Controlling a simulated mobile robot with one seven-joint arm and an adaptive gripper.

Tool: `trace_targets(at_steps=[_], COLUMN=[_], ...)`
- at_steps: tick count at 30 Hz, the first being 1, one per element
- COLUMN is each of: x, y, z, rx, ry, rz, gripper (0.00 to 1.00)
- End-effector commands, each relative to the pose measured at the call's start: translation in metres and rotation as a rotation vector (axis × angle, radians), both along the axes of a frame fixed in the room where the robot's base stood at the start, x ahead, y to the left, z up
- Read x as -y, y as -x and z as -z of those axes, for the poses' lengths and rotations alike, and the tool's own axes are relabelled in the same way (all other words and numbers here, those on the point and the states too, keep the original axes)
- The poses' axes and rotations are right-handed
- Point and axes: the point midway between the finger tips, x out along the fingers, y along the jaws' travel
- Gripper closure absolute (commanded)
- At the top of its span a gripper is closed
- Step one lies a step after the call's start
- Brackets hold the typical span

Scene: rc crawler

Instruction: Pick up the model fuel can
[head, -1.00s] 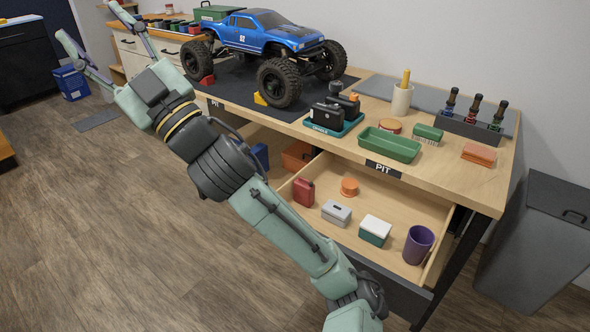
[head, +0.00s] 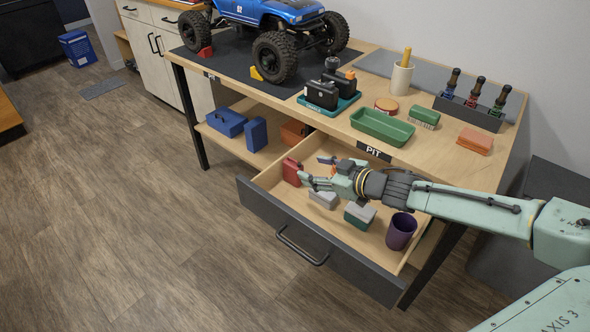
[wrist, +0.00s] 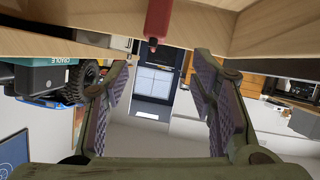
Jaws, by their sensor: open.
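The model fuel can is a small red can (head: 292,171) with a dark cap. It stands in the left part of the open drawer (head: 262,205), close to the drawer's far left corner. My gripper (head: 315,171) is open and empty, just to the right of the can over the drawer, its fingers pointing left toward the can. In the wrist view, which looks upside down, the red can (wrist: 158,18) hangs at the top centre, ahead of and between my open fingers (wrist: 160,85). The can is apart from both fingers.
A grey box (head: 324,200), a white-lidded green box (head: 360,215) and a purple cup (head: 401,231) stand in the drawer beneath and beside my arm. The orange item (head: 335,171) is mostly hidden by my gripper. The bench top above holds a green tray (head: 383,127).

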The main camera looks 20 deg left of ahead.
Motion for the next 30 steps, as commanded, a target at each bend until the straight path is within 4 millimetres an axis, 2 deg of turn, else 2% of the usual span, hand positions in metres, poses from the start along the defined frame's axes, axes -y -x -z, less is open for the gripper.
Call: trace_targets(at_steps=[1, 4, 11, 21, 30], x=[-0.010, -0.024, -0.040, -0.076, -0.080], y=[-0.002, -0.009, -0.018, -0.041, -0.043], z=[0.003, 0.009, 0.016, 0.030, 0.033], rx=[-0.003, -0.001, 0.001, 0.001, 0.002], ry=[-0.003, -0.003, 0.000, -0.002, 0.000], rz=[-0.004, -0.005, -0.004, -0.005, -0.003], gripper=[0.49, 0.49, 0.49, 0.49, 0.49])
